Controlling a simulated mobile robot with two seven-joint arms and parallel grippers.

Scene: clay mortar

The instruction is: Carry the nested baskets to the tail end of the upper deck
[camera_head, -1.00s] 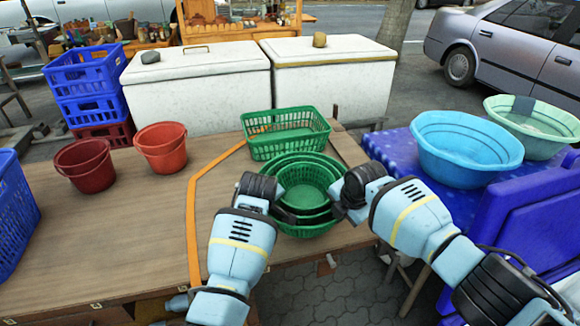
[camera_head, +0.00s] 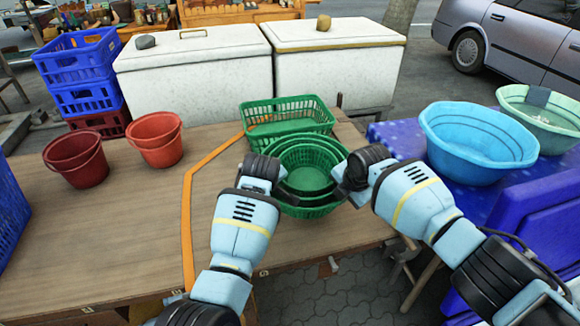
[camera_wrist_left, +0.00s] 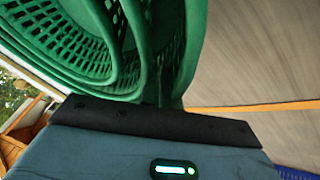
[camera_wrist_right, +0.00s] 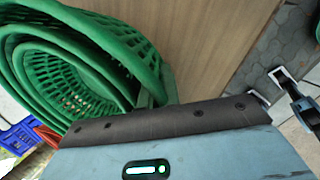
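Nested round green baskets (camera_head: 306,165) sit between my two grippers, over the front part of the wooden table (camera_head: 120,235). Several rims show, one inside another, and the stack is roughly upright. My left gripper (camera_head: 279,188) is at its left side and my right gripper (camera_head: 343,188) at its right side; both look shut on the rims, with fingertips hidden. The rims run down behind the gripper edge in the left wrist view (camera_wrist_left: 135,50) and the right wrist view (camera_wrist_right: 75,60). Whether the stack's underside touches the table is hard to tell.
A rectangular green basket (camera_head: 288,113) stands just behind the stack. Red buckets (camera_head: 155,140) and an orange strip (camera_head: 188,215) are to the left, with bare tabletop between. A blue basin (camera_head: 475,140) and blue chair (camera_head: 545,225) are at the right. White chests (camera_head: 195,85) stand behind.

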